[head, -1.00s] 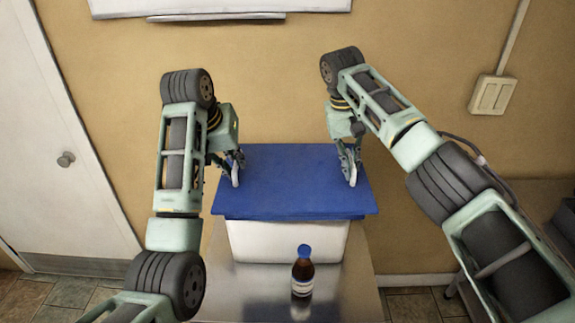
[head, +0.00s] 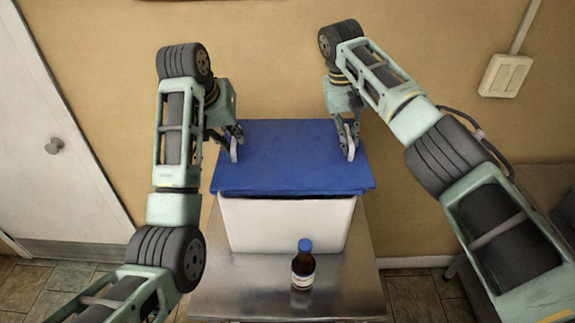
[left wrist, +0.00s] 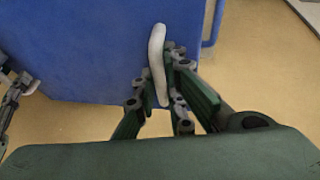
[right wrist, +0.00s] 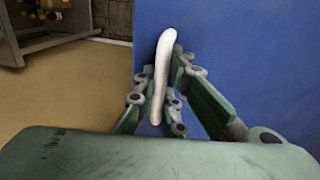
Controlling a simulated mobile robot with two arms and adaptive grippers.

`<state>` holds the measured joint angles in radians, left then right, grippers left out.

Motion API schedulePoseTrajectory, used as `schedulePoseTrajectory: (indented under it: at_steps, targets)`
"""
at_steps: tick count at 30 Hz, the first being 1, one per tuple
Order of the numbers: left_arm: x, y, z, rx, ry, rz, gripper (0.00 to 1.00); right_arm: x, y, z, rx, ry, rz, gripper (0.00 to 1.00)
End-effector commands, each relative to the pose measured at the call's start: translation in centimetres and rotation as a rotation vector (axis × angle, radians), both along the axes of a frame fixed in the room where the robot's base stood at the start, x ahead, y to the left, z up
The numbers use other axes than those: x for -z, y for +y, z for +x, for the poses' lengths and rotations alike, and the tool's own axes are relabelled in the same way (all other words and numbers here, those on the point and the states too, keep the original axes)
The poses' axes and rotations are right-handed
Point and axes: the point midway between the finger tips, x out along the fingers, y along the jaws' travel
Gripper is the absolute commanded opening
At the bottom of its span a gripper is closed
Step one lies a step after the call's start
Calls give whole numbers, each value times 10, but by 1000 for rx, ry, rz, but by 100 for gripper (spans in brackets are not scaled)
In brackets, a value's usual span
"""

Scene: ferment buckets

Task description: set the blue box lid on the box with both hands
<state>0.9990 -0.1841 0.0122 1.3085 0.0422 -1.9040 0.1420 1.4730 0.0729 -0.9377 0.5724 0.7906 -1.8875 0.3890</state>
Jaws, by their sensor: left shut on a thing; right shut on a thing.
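The blue lid (head: 290,155) is held roughly level over the white box (head: 285,225). A thin dark strip shows between the lid's front edge and the box's front wall; I cannot tell whether they touch. My left gripper (head: 236,146) is shut on a pale handle (left wrist: 157,60) at the lid's left side. My right gripper (head: 349,143) is shut on the matching pale handle (right wrist: 162,70) at the right side. The lid fills much of the left wrist view (left wrist: 90,45) and the right wrist view (right wrist: 240,50). The box's inside is hidden.
The box stands on a metal table (head: 240,295). A dark bottle with a blue cap (head: 303,265) stands just in front of it. A tan wall (head: 270,60) is behind. A grey shelf (right wrist: 60,40) with items shows in the right wrist view.

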Motion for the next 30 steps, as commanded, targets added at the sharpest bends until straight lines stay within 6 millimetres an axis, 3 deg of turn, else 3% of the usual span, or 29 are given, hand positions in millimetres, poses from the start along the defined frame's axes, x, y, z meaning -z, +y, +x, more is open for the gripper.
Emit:
schedulePoseTrajectory:
  at_steps: [18, 19, 24, 30]
  targets:
    - [35, -2, -1, 3, 1, -3, 0, 35, 2, 0, 0, -3, 4, 0]
    - [35, -2, -1, 3, 1, -3, 12, 35, 2, 0, 0, -3, 4, 11]
    - [35, -1, 0, 2, 1, -2, 27, 35, 1, 0, 1, -2, 3, 26]
    - [35, -1, 0, 0, 0, -1, 29, 35, 1, 0, 0, -1, 2, 28]
